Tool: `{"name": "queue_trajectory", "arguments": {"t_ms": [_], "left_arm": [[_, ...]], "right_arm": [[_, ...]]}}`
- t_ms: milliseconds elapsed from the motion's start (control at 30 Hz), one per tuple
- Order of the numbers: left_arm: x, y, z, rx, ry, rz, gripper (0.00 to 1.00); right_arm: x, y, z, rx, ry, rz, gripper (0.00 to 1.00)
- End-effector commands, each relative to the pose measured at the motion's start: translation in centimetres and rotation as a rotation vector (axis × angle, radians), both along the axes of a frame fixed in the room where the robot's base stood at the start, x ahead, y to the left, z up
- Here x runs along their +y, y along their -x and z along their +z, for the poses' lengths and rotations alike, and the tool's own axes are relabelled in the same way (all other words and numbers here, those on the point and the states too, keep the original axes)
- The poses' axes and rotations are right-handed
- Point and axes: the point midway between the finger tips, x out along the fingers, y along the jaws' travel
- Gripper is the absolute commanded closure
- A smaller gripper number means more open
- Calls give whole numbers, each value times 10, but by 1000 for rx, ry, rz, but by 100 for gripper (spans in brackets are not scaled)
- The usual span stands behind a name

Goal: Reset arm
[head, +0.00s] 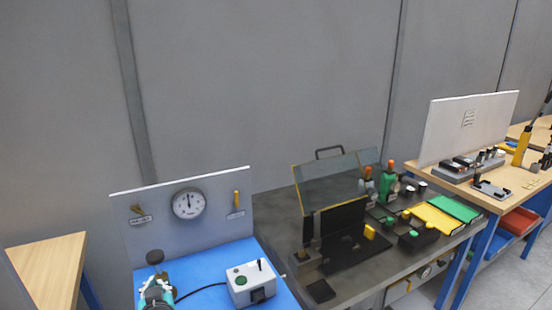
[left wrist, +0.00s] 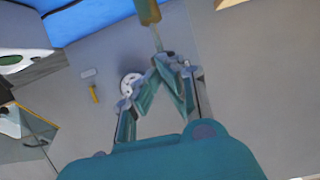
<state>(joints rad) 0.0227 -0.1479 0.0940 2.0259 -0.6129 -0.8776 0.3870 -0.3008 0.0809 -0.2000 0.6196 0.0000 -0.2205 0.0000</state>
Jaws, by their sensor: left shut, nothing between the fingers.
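My left gripper (head: 157,283) is low in the head view, over the blue mat (head: 204,264) and in front of the upright grey panel (head: 160,222). In the left wrist view, the left gripper's fingers (left wrist: 165,58) meet at the tips with nothing between them. A dark round knob-like piece (head: 155,257) shows just above the gripper in the head view. My right gripper is in neither view.
The panel bears a round gauge (head: 188,204) and a yellow-handled tool (head: 236,200). A white box (head: 250,283) with a green button and black cable stands right of the gripper.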

Motion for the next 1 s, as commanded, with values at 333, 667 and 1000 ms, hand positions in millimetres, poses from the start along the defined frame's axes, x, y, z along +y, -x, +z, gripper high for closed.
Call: {"name": "queue_trajectory", "arguments": {"t_ms": [333,667,1000], "left_arm": [[-63,161,-106,560,95,-301,100],[-105,257,-128,838,147,-525,100],[-119,275,-188,942,169,-602,100]], "right_arm": [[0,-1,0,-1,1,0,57],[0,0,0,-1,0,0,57],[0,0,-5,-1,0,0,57]]}}
